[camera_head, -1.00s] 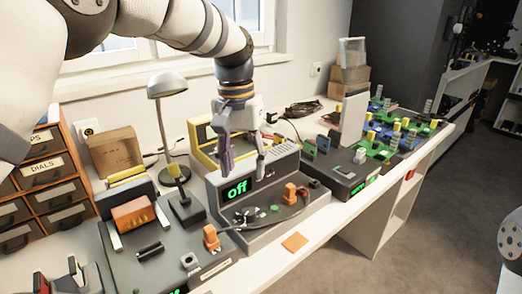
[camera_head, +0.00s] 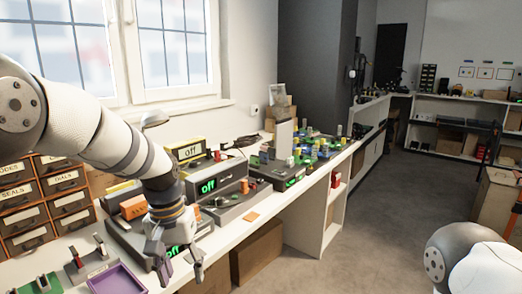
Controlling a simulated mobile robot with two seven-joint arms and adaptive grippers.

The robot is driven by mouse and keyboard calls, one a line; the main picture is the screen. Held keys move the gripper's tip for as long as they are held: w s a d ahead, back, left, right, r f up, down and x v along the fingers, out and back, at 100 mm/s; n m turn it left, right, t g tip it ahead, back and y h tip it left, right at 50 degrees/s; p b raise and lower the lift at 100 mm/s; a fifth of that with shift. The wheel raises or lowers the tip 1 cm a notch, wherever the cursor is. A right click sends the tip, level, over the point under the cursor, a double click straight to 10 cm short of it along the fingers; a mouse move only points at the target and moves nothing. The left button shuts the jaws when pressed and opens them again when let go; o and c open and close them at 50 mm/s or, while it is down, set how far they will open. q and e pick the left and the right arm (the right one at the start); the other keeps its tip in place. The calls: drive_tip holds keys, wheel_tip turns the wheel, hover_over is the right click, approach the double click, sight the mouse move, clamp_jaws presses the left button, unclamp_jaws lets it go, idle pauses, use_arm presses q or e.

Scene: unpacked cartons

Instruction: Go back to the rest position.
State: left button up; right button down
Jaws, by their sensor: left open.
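My left gripper (camera_head: 176,268) is in the camera_head view, low and left of centre. It is open and points down, with nothing between its fingers. It hangs in front of the workbench's (camera_head: 292,203) front edge. Behind it, devices with green "off" displays stand on the bench, among them a grey unit (camera_head: 236,196).
A purple tray (camera_head: 117,278) lies at the bench's left end near my left arm. Labelled drawers (camera_head: 42,205) stand behind it. A carton (camera_head: 257,252) sits under the bench. Open grey floor (camera_head: 372,215) lies to the right. Shelves (camera_head: 447,128) stand at the back.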

use_arm(q)
drive_tip(key=s+a+f+g, duration=0.1)
drive_tip(key=s+f, duration=0.6)
drive_tip(key=f, duration=0.3)
drive_tip(key=s+a+f, duration=0.2)
drive_tip(key=s+f, duration=0.4)
drive_tip(key=f, duration=0.4)
drive_tip(key=s+a+f, duration=0.1)
drive_tip(key=s, duration=1.1)
drive_tip(key=s+a+f+n+g, duration=0.1)
drive_tip(key=s+a, duration=0.1)
drive_tip(key=s, duration=1.1)
drive_tip(key=shift+s+f+y, duration=0.3)
drive_tip(key=shift+f, duration=0.05)
use_arm(e)
drive_tip(key=shift+w+f, duration=0.15)
drive_tip(key=shift+w, duration=0.9)
use_arm(q)
drive_tip(key=shift+a, duration=0.1)
